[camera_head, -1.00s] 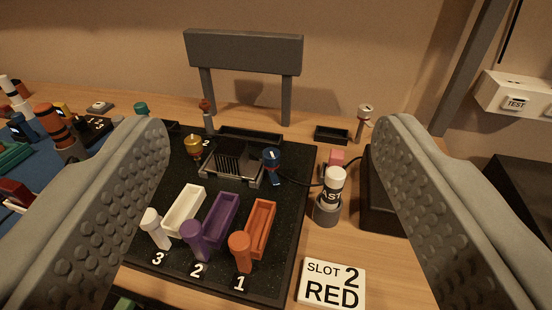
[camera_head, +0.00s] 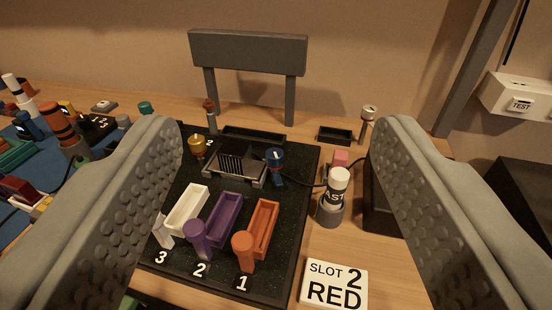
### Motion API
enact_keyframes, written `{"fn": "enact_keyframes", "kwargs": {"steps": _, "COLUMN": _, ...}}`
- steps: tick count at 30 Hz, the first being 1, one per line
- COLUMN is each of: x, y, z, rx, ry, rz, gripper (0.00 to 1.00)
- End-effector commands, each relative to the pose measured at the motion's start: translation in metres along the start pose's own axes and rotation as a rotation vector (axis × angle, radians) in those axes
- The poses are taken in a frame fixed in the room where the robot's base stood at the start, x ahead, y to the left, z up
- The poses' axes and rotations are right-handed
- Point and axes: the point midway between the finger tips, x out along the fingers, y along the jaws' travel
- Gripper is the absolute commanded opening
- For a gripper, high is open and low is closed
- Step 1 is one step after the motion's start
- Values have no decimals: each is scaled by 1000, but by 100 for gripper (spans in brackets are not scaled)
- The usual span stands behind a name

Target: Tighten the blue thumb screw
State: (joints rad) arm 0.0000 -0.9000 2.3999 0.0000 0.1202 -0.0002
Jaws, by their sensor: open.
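The blue thumb screw (camera_head: 276,158) stands upright at the right side of a black finned heat sink (camera_head: 236,165) on a dark board (camera_head: 282,272). A gold thumb screw (camera_head: 197,146) stands at the heat sink's left side. My gripper (camera_head: 270,150) is open wide and empty. Its two grey dimpled fingers frame the board left and right, and the blue screw lies between them, farther ahead. The fingers touch nothing that I can see. The left finger covers the board's left part.
White, purple (camera_head: 224,220) and orange (camera_head: 262,230) trays with pegs line the board's front. A bottle (camera_head: 336,190) in a grey holder stands right of the board. A sign (camera_head: 333,286) reads slot 2 red. A grey panel (camera_head: 248,52) stands behind. Clutter lies left.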

Motion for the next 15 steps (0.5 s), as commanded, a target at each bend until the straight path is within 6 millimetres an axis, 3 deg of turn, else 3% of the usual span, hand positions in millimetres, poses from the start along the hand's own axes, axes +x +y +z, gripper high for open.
{"fn": "enact_keyframes", "kwargs": {"steps": 5, "x": 12, "y": 0, "z": -2, "rx": -45, "ry": -47, "rz": -1, "gripper": 48}}
{"fn": "enact_keyframes", "kwargs": {"steps": 15, "x": 78, "y": -1, "z": -9, "rx": -368, "ry": -362, "rz": -70, "gripper": 48}}
